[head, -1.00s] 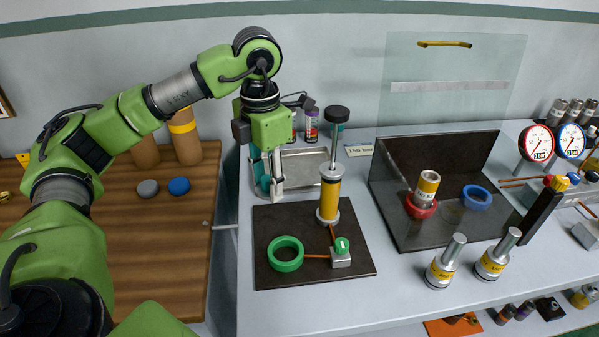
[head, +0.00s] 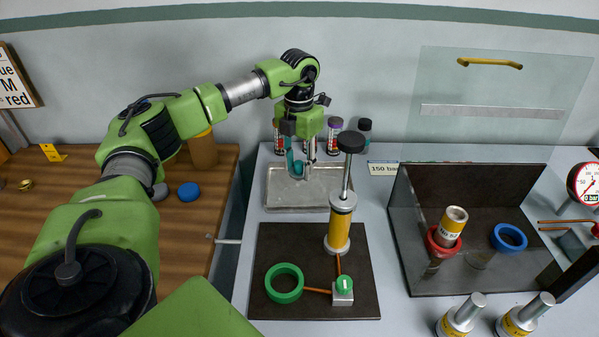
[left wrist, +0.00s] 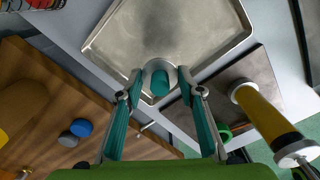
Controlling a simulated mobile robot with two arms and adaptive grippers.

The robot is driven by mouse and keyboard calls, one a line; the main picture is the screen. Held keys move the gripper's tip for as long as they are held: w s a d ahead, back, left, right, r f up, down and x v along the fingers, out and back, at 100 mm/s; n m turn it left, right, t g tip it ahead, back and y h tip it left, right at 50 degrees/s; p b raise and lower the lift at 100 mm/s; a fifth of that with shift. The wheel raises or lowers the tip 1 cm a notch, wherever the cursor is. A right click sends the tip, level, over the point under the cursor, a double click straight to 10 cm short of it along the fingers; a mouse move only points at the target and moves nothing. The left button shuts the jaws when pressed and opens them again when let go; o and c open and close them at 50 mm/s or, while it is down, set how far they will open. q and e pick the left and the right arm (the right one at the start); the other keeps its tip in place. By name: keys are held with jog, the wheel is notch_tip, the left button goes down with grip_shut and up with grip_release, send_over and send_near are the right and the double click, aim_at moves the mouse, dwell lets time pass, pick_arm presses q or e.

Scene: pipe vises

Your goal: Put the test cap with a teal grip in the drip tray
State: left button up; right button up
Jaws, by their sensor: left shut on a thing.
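My left gripper (head: 302,172) is shut on the test cap with a teal grip. In the left wrist view the cap (left wrist: 159,79) shows as a pale round disc with a teal knob, held between the teal fingertips. In the head view the fingers largely hide it. The drip tray (head: 285,201) is a shallow grey metal tray at the back of the bench. The gripper is over the tray in the head view; in the left wrist view the cap overlaps the corner of the tray (left wrist: 185,31). My right gripper is not in view.
A yellow hand pump (head: 340,226) stands just in front of the tray on a dark mat with a green ring (head: 284,283). Several small bottles (head: 334,137) stand behind the tray. A clear-shielded box (head: 425,270) is at the right.

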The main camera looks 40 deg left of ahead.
aim_at(299, 167)
pick_arm(q)
jog(key=shift+w+a+f, duration=0.5)
jog(key=shift+f, duration=0.3)
jog(key=shift+w+a+f, duration=0.1)
jog(key=shift+w+f, duration=0.05)
jog(key=shift+f, duration=0.1)
jog(key=shift+w+a+f, duration=0.15)
jog(key=shift+f, duration=0.15)
notch_tip(299, 167, down, 2)
jog(key=shift+f+p, duration=0.15)
jog(key=shift+p, duration=0.55)
jog(key=shift+f, duration=0.35)
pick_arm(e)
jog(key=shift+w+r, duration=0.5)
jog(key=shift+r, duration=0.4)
pick_arm(q)
jog(key=shift+f, duration=0.1)
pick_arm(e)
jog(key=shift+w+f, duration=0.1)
pick_arm(q)
jog(key=o, duration=1.1)
jog(key=shift+o, duration=0.4)
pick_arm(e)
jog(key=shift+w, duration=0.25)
